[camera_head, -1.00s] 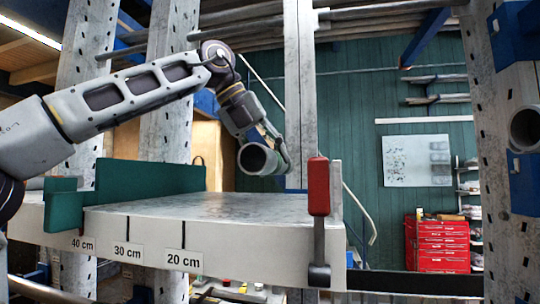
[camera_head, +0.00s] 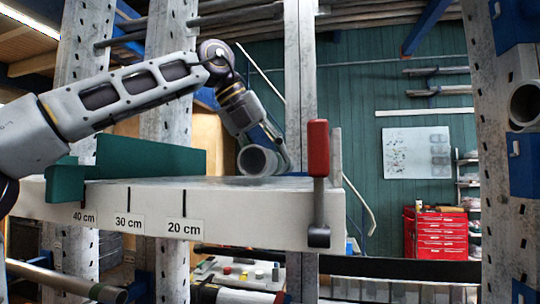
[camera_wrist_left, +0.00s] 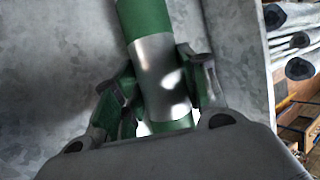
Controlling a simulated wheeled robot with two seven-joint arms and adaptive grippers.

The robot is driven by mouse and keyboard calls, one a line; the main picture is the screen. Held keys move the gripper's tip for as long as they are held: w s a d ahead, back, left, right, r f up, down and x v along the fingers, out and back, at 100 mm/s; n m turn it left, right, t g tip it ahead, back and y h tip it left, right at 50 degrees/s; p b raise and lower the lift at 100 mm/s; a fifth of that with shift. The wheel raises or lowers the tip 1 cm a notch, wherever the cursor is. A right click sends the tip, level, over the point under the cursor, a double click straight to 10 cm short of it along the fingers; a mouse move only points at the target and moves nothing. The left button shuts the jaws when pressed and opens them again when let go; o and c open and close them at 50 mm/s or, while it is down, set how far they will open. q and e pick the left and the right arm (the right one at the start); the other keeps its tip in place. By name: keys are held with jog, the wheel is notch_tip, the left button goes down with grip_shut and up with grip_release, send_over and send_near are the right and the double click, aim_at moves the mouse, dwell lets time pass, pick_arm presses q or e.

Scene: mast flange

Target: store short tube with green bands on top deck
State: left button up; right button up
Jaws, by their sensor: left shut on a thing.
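The short tube with green bands (camera_wrist_left: 158,65) lies between the fingers of my left gripper (camera_wrist_left: 165,92) in the left wrist view. It has a shiny grey middle between two green bands. In the head view its open grey end (camera_head: 256,161) faces the camera, and my left gripper (camera_head: 280,158) is shut on it. The tube is low over the grey top deck (camera_head: 235,211), near its far side and left of the red-handled lever (camera_head: 318,150). I cannot tell whether it touches the deck. My right gripper is not in view.
A green stop (camera_head: 150,157) stands on the deck's left part, beside the 40 cm mark. Another pipe end (camera_head: 525,104) sits by blue brackets at right. A lower level holds pipes and small items (camera_head: 240,272).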

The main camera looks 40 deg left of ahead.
pick_arm(q)
jog(key=shift+f, duration=0.4)
jog(key=shift+f, duration=0.15)
jog(key=o, duration=1.3)
jog(key=shift+c, duration=0.2)
jog(key=v, duration=1.2)
jog(key=shift+w, duration=0.1)
dwell(0.6)
